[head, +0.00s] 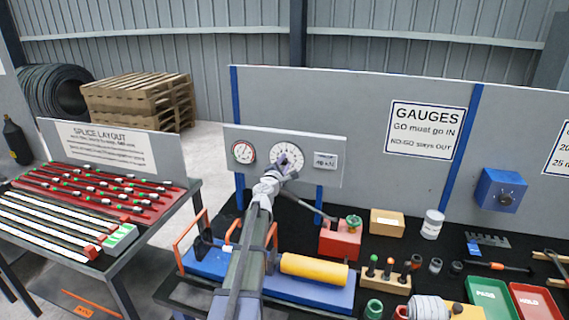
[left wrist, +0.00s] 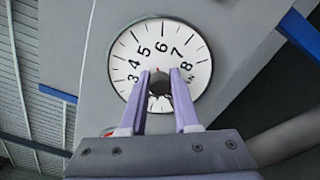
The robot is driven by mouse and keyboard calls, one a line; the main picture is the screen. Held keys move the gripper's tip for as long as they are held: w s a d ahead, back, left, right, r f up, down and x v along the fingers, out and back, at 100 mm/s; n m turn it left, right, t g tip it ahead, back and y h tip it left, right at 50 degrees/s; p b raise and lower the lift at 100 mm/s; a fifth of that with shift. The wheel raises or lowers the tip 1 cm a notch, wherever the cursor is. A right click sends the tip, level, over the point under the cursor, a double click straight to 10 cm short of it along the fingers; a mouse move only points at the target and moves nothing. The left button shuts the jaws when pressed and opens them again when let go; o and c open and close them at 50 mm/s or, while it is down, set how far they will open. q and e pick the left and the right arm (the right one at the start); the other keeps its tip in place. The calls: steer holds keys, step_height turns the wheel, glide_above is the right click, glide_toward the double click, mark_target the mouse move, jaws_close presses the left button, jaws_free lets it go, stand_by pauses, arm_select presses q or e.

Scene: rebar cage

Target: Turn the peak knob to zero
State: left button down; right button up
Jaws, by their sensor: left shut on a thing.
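The peak knob (left wrist: 159,86) is a small dark round knob at the centre of a white dial (left wrist: 128,45), with numbers 3 to 8 readable in the left wrist view. My left gripper (left wrist: 160,73) is shut on the knob, one lilac finger on each side. The lower part of the dial is hidden by the gripper. My right gripper is not visible.
A smaller gauge (head: 243,152) and a small label card (head: 325,161) flank the dial. Below stand a yellow cylinder (head: 314,269) on a blue base, a red block (head: 340,240) with a green knob, and several tools. A splice table (head: 150,222) stands left.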

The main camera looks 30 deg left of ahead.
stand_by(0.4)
arm_select(q)
steer(key=c, duration=0.6)
jaws_free()
steer(key=shift+c, duration=0.2)
steer(key=shift+s, duration=0.1)
steer(key=v, duration=0.7)
steer(key=shift+s, duration=0.35)
steer(key=shift+d, duration=0.1)
